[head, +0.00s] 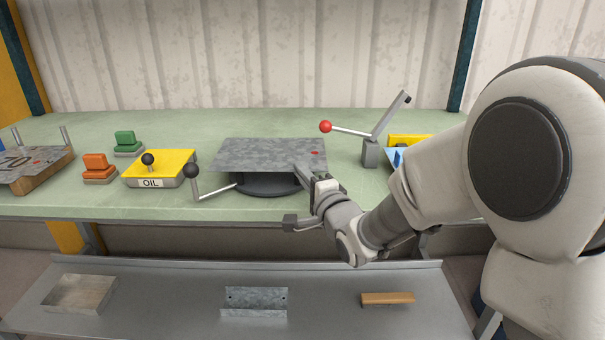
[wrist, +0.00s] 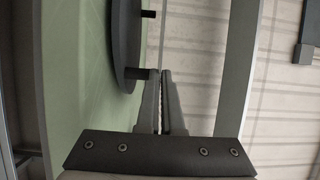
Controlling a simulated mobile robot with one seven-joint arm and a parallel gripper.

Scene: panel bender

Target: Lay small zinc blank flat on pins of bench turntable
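The small zinc blank (head: 262,153) is a flat grey mottled sheet with a small red mark near its right side. It lies level over the dark round bench turntable (head: 262,190) in the head view. My gripper (head: 303,172) reaches its front right corner from the right. In the wrist view my fingers (wrist: 162,72) are together with only a thin gap, and the sheet is not clear edge-on. The turntable's dark rim (wrist: 125,45) shows beside them, with two short dark pins (wrist: 149,14). I cannot tell whether the blank touches the pins.
A crank with a black knob (head: 191,171) and a yellow OIL box (head: 158,168) stand left. A red-knobbed lever (head: 326,127) stands right. Orange (head: 96,163) and green (head: 125,140) blocks sit farther left. A lower shelf (head: 190,315) holds a bent metal piece (head: 254,300).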

